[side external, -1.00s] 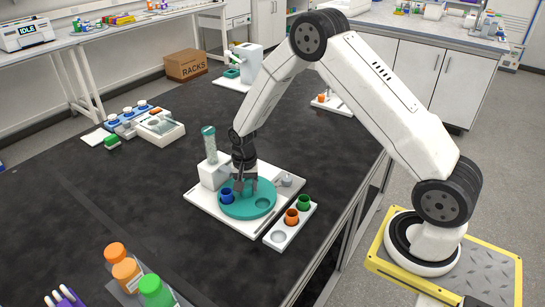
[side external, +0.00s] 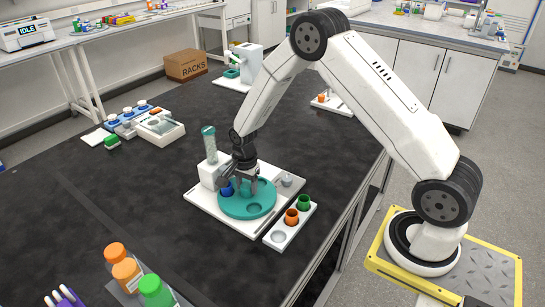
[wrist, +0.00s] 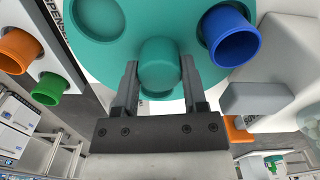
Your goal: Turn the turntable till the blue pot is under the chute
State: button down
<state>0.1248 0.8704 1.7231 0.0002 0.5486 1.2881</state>
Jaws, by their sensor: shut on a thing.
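The teal turntable (side external: 232,208) sits on a white base plate (side external: 205,209). My gripper (side external: 243,187) points down at it and is shut on a teal knob (wrist: 160,64) standing on the disc, between both fingers. The blue pot (side external: 228,189) sits in a recess at the disc's left, beside the white dispenser body (side external: 209,175); it also shows in the wrist view (wrist: 234,37). A grey block (wrist: 256,98), perhaps the chute, is close to the pot, and the pot's mouth is uncovered in that view. An empty recess (side external: 254,208) is at the disc's front.
A white rack (side external: 268,240) at the front right holds an orange pot (side external: 291,216) and a green pot (side external: 304,202). A clear tube (side external: 210,146) rises from the dispenser. Orange and green bottles (side external: 152,290) stand at the front left. The black table between is clear.

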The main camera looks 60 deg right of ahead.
aim_at(247, 185)
jog(key=shift+m, duration=2.5)
jog(key=shift+r+m, duration=0.1)
jog(key=shift+m, duration=0.3)
jog(key=shift+c, duration=2.1)
grip_release()
jog(key=shift+r, duration=3.9)
